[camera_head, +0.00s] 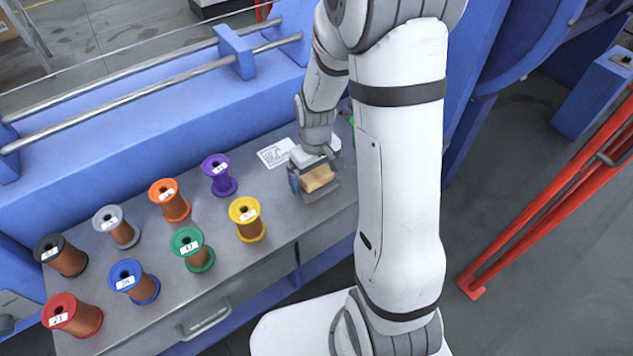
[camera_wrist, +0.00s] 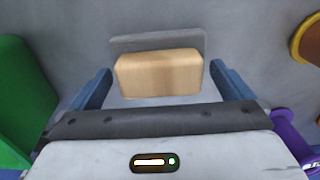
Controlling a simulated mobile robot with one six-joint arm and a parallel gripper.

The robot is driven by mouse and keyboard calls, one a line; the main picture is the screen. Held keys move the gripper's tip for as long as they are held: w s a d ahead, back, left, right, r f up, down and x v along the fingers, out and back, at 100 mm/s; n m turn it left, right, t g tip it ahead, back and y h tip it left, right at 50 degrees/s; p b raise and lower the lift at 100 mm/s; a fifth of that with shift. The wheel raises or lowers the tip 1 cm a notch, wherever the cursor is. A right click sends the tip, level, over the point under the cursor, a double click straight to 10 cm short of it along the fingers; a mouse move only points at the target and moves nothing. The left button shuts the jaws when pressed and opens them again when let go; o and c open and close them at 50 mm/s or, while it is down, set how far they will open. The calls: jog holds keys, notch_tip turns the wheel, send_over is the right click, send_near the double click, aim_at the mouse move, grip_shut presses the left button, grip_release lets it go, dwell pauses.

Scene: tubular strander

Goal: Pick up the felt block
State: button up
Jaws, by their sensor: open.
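The felt block (camera_head: 317,178) is a tan, rounded block on the grey metal bench top, near the bench's right end. In the wrist view the felt block (camera_wrist: 160,73) lies between the two blue fingers, with a gap on each side. A darker grey flat strip shows behind it. My gripper (camera_head: 315,184) is low over the block, its fingers open on either side. In the wrist view my gripper (camera_wrist: 160,88) is open and empty. I cannot tell how far the fingertips are above the bench.
Several wire spools stand left of my gripper, the nearest being a yellow spool (camera_head: 247,219) and a purple spool (camera_head: 219,175). A green object (camera_wrist: 22,95) is close at the wrist view's left. A printed sheet (camera_head: 277,153) lies behind. A red frame (camera_head: 560,205) stands right.

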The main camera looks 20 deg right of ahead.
aim_at(316, 173)
jog(key=shift+f, duration=0.35)
jog(key=shift+c, duration=0.2)
jog(key=c, duration=0.8)
notch_tip(316, 173, up, 10)
jog(key=shift+r+p, duration=0.1)
jog(key=shift+p, duration=0.7)
jog(key=shift+w+p, duration=0.5)
jog(key=shift+p, duration=0.1)
jog(key=w+f+m+p, duration=0.1)
jog(key=w+f+p, duration=0.1)
jog(key=f+p, duration=0.1)
jog(key=w+f+m+p, duration=0.2)
jog(key=w+p, duration=0.1)
jog(key=shift+w+a+f, duration=0.2)
jog(key=shift+w+f, duration=0.1)
jog(key=shift+f, duration=0.1)
jog(key=shift+w+f+m, duration=0.25)
jog(key=shift+f+m, duration=0.05)
jog(key=shift+f, duration=0.25)
